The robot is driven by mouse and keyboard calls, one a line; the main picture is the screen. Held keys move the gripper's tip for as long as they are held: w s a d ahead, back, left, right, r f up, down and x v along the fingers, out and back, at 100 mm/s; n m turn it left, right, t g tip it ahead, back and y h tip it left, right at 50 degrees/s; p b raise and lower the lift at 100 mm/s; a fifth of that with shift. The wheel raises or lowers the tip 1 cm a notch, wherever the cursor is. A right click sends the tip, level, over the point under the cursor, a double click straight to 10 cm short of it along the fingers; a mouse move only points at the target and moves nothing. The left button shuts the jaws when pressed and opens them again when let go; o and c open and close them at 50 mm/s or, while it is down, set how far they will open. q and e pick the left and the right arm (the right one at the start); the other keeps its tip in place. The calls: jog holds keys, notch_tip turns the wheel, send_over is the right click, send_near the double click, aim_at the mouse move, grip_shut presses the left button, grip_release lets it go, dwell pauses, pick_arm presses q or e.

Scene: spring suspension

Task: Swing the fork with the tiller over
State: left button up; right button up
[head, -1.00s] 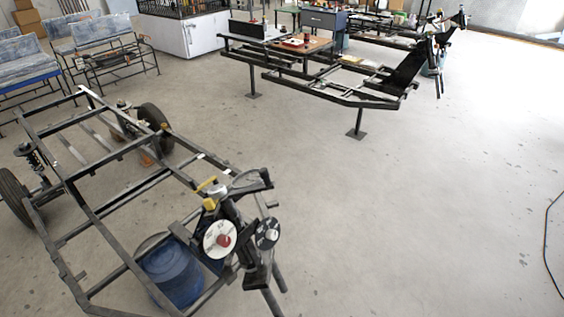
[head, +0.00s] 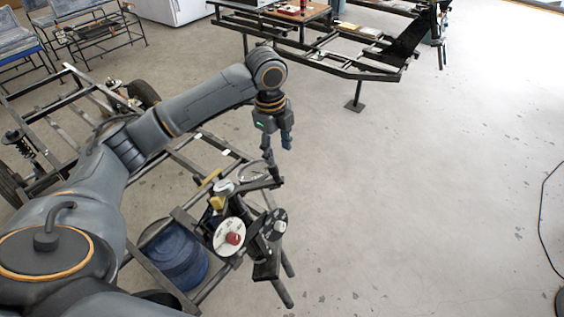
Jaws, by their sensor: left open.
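The black front fork (head: 268,268) stands at the near end of the vehicle frame, with round discs on it and two legs slanting down to the right. The tiller (head: 262,185) appears to be the dark bar at the top of the fork. My left arm reaches across from the left, and its gripper (head: 278,148) points down just above the tiller's right end. The gripper is open with its fingers apart. One finger overlaps the tiller's end in the picture; I cannot tell whether they touch. My right gripper is not in view.
The black vehicle frame (head: 178,158) lies partly behind my left arm. A blue drum (head: 178,262) stands within it beside the fork. A second frame (head: 345,62) stands at the back. The floor (head: 420,190) to the right is clear, apart from a cable (head: 541,215).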

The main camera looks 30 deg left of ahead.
aim_at(274, 170)
pick_arm(q)
notch_tip(274, 170, up, 4)
jog(key=a+m, duration=0.1)
jog(key=a, duration=0.1)
jog(key=f+p, duration=0.1)
jog(key=f, duration=0.5)
jog(key=f+p, duration=0.1)
jog(key=f, duration=0.6)
jog(key=shift+w+d+f, duration=0.1)
jog(key=shift+w+d, duration=0.05)
jog(key=shift+d, duration=0.05)
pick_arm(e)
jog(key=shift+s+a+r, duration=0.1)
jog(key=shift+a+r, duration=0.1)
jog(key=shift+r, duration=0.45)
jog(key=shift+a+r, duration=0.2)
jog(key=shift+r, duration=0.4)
pick_arm(q)
grip_shut()
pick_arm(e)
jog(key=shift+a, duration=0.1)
